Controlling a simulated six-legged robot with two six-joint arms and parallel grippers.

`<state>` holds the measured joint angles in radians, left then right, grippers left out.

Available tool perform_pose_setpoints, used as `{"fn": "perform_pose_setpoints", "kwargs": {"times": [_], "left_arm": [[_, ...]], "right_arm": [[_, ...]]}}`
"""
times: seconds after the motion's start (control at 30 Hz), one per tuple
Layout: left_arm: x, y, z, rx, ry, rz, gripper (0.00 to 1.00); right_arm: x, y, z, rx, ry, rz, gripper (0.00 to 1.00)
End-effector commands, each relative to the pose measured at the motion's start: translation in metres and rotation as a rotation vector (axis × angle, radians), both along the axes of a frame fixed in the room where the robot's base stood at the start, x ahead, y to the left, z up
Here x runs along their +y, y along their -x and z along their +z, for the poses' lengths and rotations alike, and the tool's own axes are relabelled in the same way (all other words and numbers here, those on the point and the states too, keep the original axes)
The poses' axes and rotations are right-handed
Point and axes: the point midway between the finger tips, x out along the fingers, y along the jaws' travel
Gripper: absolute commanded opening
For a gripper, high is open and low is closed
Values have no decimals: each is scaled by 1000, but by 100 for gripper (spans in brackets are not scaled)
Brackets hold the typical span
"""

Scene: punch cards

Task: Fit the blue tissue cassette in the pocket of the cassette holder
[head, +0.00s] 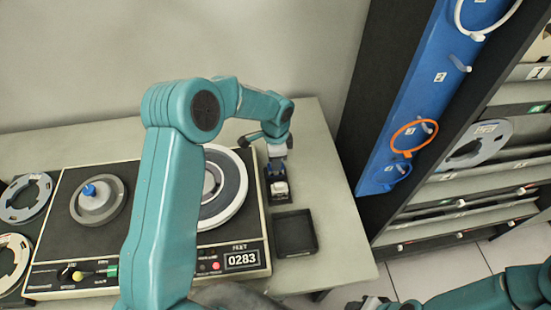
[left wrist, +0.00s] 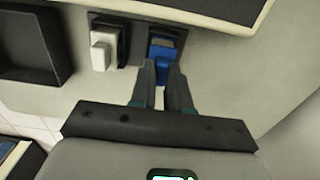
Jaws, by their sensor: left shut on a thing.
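The blue tissue cassette (left wrist: 162,48) shows in the left wrist view at the tips of my left gripper (left wrist: 162,86), whose fingers are closed on its near end. It also shows as a small blue patch in the head view (head: 277,151), under the left gripper (head: 276,143). The black cassette holder (left wrist: 122,29) has a white cassette (left wrist: 100,52) in one place. The blue cassette lies against the black slot beside it; how deep it sits is unclear. In the head view the white cassette (head: 280,187) is nearer. My right gripper (head: 370,303) is partly cut off at the bottom edge.
A black tray (head: 295,251) lies on the table (head: 340,250) near the holder. A tape recorder (head: 140,268) with reels stands to the left. A dark rack (head: 372,90) with a blue panel stands on the right. Table right of the tray is clear.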

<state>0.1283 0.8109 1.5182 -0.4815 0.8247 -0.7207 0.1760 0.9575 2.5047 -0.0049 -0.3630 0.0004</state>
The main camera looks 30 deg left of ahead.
Motion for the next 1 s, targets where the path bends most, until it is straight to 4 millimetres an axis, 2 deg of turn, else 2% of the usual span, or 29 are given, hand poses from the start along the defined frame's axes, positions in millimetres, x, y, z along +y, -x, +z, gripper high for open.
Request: {"fn": "perform_pose_setpoints", "kwargs": {"times": [0.47,0.5,0.57,0.77,0.83,1.0], "left_arm": [[0,0,-14,0,0,0,0],[0,0,-12,0,0,0,26],[0,0,-12,0,0,0,46],[0,0,-12,0,0,0,46],[0,0,-12,0,0,0,36],[0,0,-12,0,0,0,36]], "right_arm": [[0,0,-12,0,0,0,43],[0,0,-11,0,0,0,43],[0,0,-11,0,0,0,43],[0,0,-11,0,0,0,43],[0,0,-11,0,0,0,43],[0,0,-11,0,0,0,43]]}}
